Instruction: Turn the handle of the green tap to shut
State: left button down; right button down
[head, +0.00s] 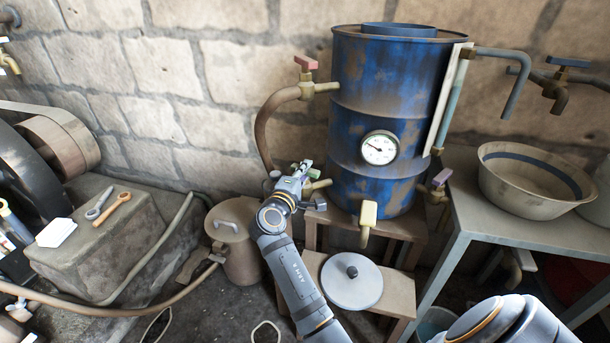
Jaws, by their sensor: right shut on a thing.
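The green tap (318,186) sticks out from the lower left side of the blue drum (350,90). Its brass body shows just right of my gripper, and a bit of its green handle (306,165) shows at the fingertips. My right gripper (301,174) reaches up to the tap from below and is shut on the handle. The fingers cover most of the handle, so its exact angle is hard to tell. My left gripper is not in view.
A red-handled tap (306,64) with a hose is above, and a cream-handled tap (368,214) is to the right. A lidded pot (237,262) stands left of my forearm. A round lid (351,283) lies on a low stool. A bowl (530,180) sits on the right table.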

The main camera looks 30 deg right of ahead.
jog(key=shift+g, duration=0.3)
jog(key=c, duration=1.3)
grip_release()
